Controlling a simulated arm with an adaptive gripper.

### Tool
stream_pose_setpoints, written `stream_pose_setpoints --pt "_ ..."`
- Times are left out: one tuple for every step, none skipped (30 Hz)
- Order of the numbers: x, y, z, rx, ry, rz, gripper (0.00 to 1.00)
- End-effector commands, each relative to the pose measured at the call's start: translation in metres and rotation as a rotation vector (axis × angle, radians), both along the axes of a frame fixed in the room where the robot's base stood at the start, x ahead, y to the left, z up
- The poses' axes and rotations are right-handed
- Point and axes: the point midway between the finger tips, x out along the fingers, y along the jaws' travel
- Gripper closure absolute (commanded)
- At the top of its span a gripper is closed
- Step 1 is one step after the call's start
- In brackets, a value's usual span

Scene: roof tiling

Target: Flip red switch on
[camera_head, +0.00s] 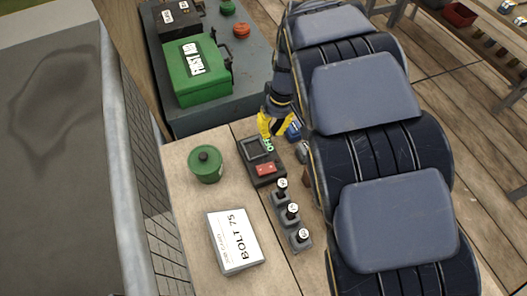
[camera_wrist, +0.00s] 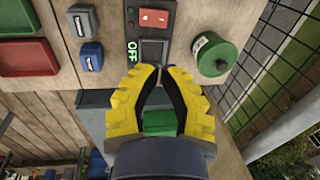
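The red switch (camera_head: 265,169) sits on a dark control box (camera_head: 252,158) on the wooden bench top. It also shows in the wrist view (camera_wrist: 154,17) at the top, with small markings. A dark square panel (camera_wrist: 153,50) lies between it and my gripper, with green "OFF" lettering (camera_wrist: 132,50) beside the panel. My yellow gripper (camera_wrist: 158,71) has its fingertips together, or almost so, at the near edge of the box, with nothing held. In the head view my gripper (camera_head: 270,133) is at the box end away from the red switch. Contact cannot be told.
My arm fills the right.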

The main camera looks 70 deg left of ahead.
Motion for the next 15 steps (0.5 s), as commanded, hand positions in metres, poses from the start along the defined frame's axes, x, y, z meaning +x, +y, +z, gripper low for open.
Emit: stream_pose_setpoints --pt "0.003 0.000 0.001 0.001 0.016 -0.004 1.00" --pt "0.003 0.000 0.001 0.001 0.020 -0.003 1.00" --pt "0.003 0.000 0.001 0.002 0.020 -0.001 1.00" --pt "0.003 0.000 0.001 0.001 0.019 -0.001 1.00" --pt "0.003 0.000 0.001 0.001 0.019 -0.001 1.00" --pt "0.003 0.000 0.001 0.001 0.018 -0.001 1.00" --pt "0.003 0.000 0.001 0.001 0.018 -0.001 1.00" --pt "0.002 0.000 0.001 0.001 0.018 -0.001 1.00" --pt "0.002 0.000 0.001 0.001 0.018 -0.001 1.00" --pt "0.002 0.000 0.000 0.000 0.018 -0.001 1.00" --pt "0.002 -0.001 -0.001 0.000 0.018 -0.001 1.00" --pt "0.001 -0.001 -0.004 -0.001 0.019 0.000 1.00" --pt "0.001 -0.001 -0.006 -0.001 0.019 0.000 1.00" --pt "0.000 -0.001 -0.009 -0.001 0.019 0.000 1.00" --pt "-0.001 0.000 -0.015 -0.001 0.019 0.001 1.00"
